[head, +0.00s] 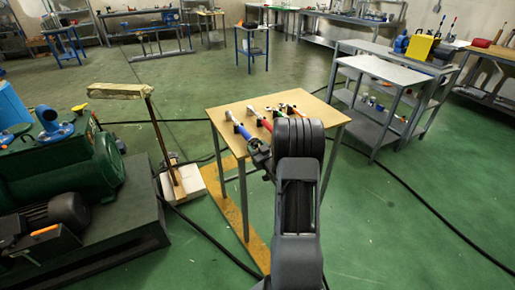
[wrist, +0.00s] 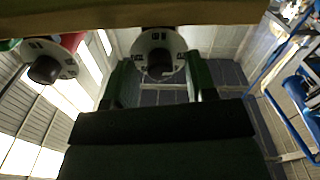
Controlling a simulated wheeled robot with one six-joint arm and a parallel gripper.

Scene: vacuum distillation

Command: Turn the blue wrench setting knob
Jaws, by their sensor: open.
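The blue wrench (head: 238,126) lies at the left of a row of wrenches on the wooden table (head: 222,112), its near end by my gripper. In the wrist view, my gripper (wrist: 159,72) is open, with one finger on each side of a pale round dial with a black knob (wrist: 160,63). This wrench's colour is hidden, but its place beside the red wrench fits the blue one. The knob sits between the fingers; I cannot tell whether they touch it. In the head view, my arm hides part of the gripper and the near ends.
A red wrench (head: 259,118) lies beside the blue one; its dial (wrist: 47,68) is close to the left finger in the wrist view. The table edge (wrist: 230,12) crosses the top there. Green machinery (head: 75,165) stands left and a grey cart (head: 380,70) right.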

